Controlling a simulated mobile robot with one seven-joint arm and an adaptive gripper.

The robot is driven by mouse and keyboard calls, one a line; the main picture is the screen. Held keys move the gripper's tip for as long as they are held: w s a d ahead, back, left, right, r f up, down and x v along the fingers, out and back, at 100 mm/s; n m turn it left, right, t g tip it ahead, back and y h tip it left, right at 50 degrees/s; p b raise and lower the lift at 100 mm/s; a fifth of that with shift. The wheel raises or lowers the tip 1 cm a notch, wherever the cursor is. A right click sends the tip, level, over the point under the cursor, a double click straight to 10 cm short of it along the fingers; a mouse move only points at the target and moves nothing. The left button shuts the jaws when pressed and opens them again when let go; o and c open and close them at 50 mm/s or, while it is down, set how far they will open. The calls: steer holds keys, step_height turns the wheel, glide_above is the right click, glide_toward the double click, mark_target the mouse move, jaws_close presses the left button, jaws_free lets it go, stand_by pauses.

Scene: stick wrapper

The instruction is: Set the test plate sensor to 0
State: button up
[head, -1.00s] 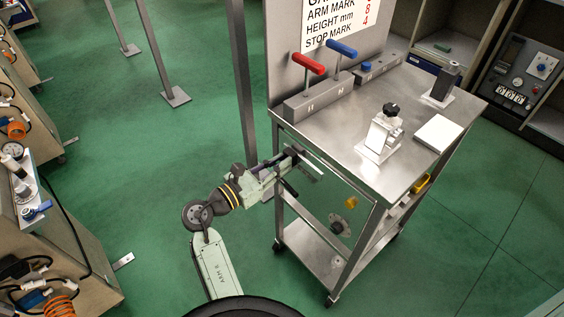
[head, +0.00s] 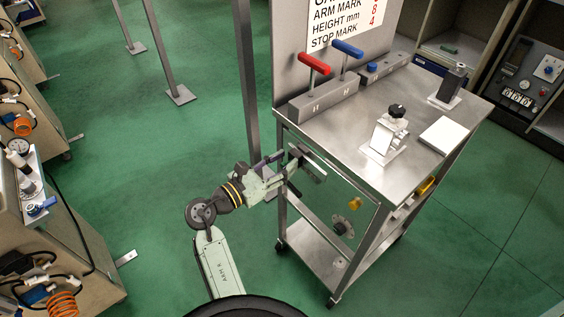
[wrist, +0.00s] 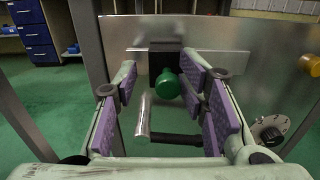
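My gripper (head: 304,163) is at the left side of the steel cart, below its top; its purple-padded fingers (wrist: 163,100) stand open and apart in the wrist view. Between them in that view are a round green knob (wrist: 167,84) on a black block (wrist: 165,58), nearer the right pads, and a shiny metal handle (wrist: 143,116) with a black bar (wrist: 176,140). I see no clear grip on either. I cannot tell which part is the test plate sensor. A yellow knob (head: 354,203) and a round flanged dial (head: 341,225) sit on the cart's side.
The steel cart top (head: 345,125) holds a block with red (head: 314,63) and blue (head: 347,48) T-handles, a silver fixture with a black knob (head: 397,110), and a white plate (head: 443,135).

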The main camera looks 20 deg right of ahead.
steer(key=v, duration=1.2)
steer(key=shift+w, duration=0.1)
steer(key=shift+c, duration=0.6)
